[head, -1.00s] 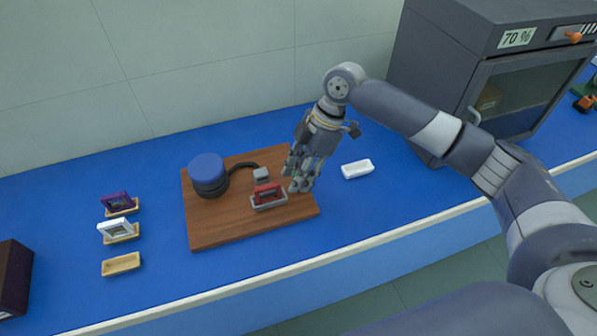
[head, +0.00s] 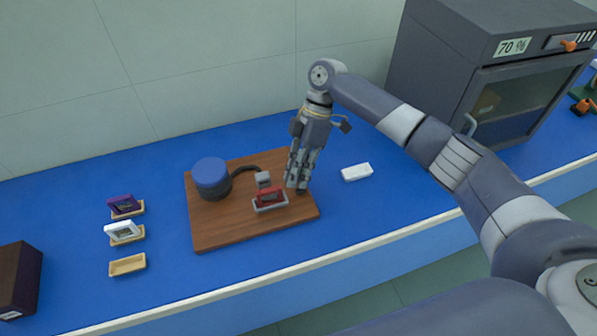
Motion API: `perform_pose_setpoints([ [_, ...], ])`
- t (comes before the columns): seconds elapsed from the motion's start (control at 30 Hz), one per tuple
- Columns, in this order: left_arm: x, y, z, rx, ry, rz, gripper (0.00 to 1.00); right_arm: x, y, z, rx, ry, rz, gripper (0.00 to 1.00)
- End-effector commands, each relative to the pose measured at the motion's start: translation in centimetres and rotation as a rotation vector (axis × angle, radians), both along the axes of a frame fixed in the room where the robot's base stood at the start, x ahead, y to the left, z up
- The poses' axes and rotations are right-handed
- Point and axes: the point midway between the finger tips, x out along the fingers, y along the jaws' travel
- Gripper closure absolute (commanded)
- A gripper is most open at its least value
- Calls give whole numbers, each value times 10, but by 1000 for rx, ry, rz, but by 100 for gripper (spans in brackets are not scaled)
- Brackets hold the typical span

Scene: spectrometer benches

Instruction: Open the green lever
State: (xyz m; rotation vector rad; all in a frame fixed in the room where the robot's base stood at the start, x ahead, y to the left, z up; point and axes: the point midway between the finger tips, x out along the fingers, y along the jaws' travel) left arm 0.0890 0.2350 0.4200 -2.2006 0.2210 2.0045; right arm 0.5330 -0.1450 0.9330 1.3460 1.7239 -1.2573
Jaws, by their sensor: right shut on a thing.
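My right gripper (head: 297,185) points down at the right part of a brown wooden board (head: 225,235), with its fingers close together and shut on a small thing. I take this to be the green lever, which the fingers hide; no green shows clearly there now. Just left of the fingers, a red part (head: 270,196) sits in a small grey holder (head: 271,208), beside a grey block (head: 263,179). A round device with a blue top (head: 210,171) stands on the board's left part, with a dark cable running right. My left gripper is out of view.
Several tan trays (head: 127,265) stand at left, one with a purple-framed piece (head: 124,204), one with a white-framed piece (head: 121,229). A dark box (head: 18,280) is far left; a grey oven (head: 450,60) stands back right.

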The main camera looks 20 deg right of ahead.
Motion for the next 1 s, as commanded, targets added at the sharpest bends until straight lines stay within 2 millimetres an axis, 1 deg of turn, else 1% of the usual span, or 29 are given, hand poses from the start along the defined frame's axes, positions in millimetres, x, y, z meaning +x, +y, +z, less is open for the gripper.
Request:
perform_pose_setpoints([
  [0.2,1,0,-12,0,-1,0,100,7,2,-4,0,109,-2,100],
  [0.5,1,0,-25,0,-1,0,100,11,1,-5,-4,199,-2,100],
  [1.0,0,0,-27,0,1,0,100,12,0,-4,-6,224,-1,100],
])
